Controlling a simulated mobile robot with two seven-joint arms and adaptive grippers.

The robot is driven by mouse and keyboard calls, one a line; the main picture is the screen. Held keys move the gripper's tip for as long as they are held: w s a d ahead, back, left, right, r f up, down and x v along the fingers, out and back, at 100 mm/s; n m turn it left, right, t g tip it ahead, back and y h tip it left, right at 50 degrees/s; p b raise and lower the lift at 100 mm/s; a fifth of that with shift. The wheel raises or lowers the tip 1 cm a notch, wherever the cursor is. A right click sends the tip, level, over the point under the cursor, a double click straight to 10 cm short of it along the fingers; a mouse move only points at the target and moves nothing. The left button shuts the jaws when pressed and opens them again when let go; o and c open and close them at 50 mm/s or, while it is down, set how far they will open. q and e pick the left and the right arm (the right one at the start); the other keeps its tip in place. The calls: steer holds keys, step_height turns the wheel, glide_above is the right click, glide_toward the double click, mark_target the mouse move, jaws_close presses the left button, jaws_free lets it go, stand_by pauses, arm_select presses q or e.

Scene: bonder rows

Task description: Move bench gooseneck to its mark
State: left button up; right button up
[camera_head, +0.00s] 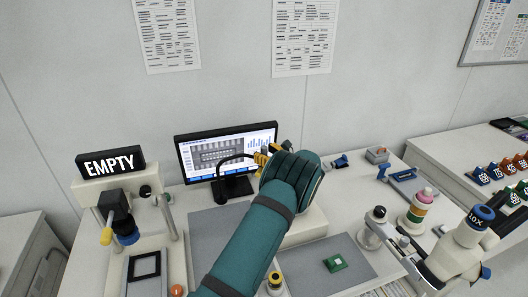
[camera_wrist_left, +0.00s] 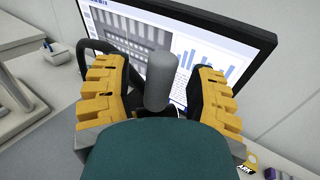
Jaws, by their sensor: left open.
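The bench gooseneck (camera_head: 229,159) is a thin black arched neck in front of the monitor. Its base is hard to make out against the dark monitor stand. Its right end runs to my left gripper (camera_head: 263,154), whose yellow fingers show beyond my teal arm. In the left wrist view, the black neck (camera_wrist_left: 92,46) passes behind the left finger. A grey cylinder, which looks like the gooseneck's head (camera_wrist_left: 160,80), stands between the open fingers of my left gripper (camera_wrist_left: 160,92), with gaps at both sides. I cannot make out the mark. My right gripper is not in view.
The monitor (camera_head: 226,150) stands close behind the gripper. An EMPTY sign (camera_head: 110,162) tops a machine at the left. A green part (camera_head: 335,263) lies on a grey mat (camera_head: 352,278).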

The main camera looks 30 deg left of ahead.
arm_select(q)
steer(key=shift+a, duration=0.3)
steer(key=shift+c, duration=0.4)
jaws_close()
